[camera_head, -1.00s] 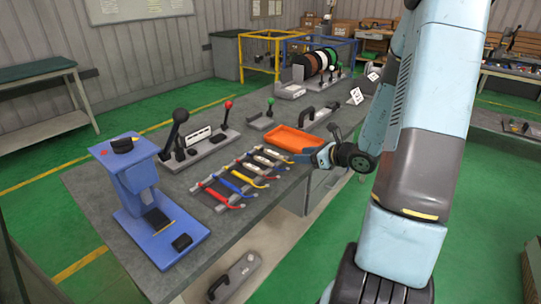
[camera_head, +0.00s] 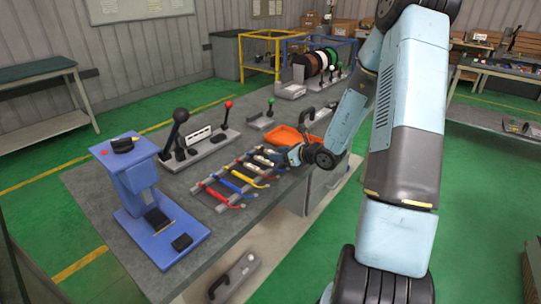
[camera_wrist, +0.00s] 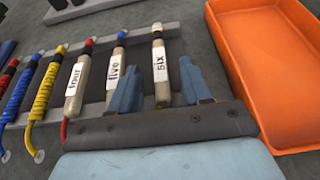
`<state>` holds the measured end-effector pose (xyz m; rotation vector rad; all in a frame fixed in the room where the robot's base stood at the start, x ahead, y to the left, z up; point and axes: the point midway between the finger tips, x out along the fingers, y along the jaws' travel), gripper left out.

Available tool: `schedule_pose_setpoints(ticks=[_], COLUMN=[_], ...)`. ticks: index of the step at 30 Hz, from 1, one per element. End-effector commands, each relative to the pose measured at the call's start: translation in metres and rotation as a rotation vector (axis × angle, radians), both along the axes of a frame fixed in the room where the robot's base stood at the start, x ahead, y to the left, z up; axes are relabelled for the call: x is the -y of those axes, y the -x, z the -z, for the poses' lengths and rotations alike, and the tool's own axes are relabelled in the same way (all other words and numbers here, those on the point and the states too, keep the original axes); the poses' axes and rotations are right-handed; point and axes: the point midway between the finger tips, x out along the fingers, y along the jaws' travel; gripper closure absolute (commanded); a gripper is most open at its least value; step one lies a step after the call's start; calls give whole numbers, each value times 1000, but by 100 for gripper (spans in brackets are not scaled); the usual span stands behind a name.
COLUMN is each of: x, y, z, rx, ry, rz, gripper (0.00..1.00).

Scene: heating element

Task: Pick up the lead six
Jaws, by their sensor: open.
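The lead six (camera_wrist: 160,72) is a pale sleeve labelled "six" with a white tip, lying on the grey rack in the wrist view. My gripper (camera_wrist: 152,82) is open, with one blue finger on each side of lead six. The left finger also lies close to lead five (camera_wrist: 115,70), which has a blue tip. The lower end of lead six is hidden behind my gripper's palm. In the head view my gripper (camera_head: 280,158) is at the far right end of the lead rack (camera_head: 205,188), and lead six cannot be made out clearly there.
Lead four (camera_wrist: 77,85) and yellow and blue wrapped leads lie to the left. An orange tray (camera_wrist: 275,70) stands close on the right. Lever devices (camera_head: 205,143) stand behind the rack, and a blue press (camera_head: 140,195) stands at the table's left.

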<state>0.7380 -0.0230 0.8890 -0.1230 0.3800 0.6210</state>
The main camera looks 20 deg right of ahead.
Motion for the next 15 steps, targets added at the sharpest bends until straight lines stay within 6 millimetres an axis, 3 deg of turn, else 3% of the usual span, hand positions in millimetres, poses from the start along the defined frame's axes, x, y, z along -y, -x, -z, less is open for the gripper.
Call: schedule_pose_setpoints(ticks=[8,15], x=[-3,-3], y=[-5,-4], z=[2,2], rx=[0,0], ry=[0,0], rz=[1,1], gripper=[52,74])
